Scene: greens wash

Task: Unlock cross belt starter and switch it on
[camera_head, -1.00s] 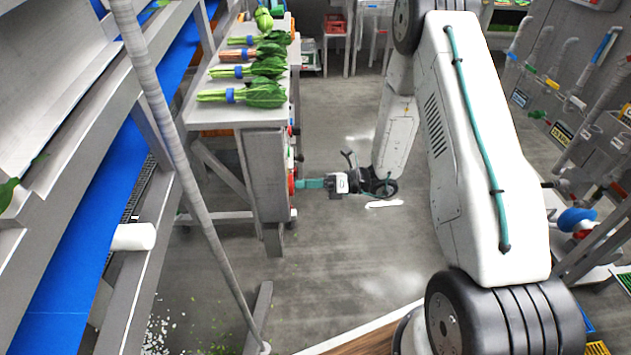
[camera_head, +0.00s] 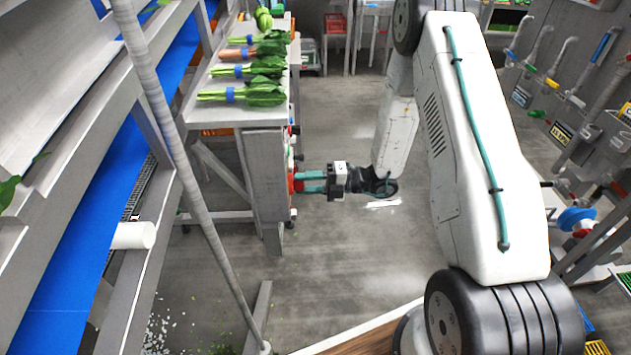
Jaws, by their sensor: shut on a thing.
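A grey starter box (camera_head: 266,178) stands below the end of the greens table and is seen nearly edge-on. Small controls stick out from its right face. A red control (camera_head: 293,183) is low on that face, at the tips of my gripper (camera_head: 299,182). The two teal fingers point left and are shut on this red control. Its front is turned away and partly hidden by the fingers, so its setting and any lock cannot be made out.
Bundled greens (camera_head: 250,93) lie on the table (camera_head: 226,114) above the box. A slanting grey pole (camera_head: 180,160) and a blue belt (camera_head: 75,240) are at the left. Wall pipes and valves (camera_head: 555,85) are at the right. The floor below my gripper is clear.

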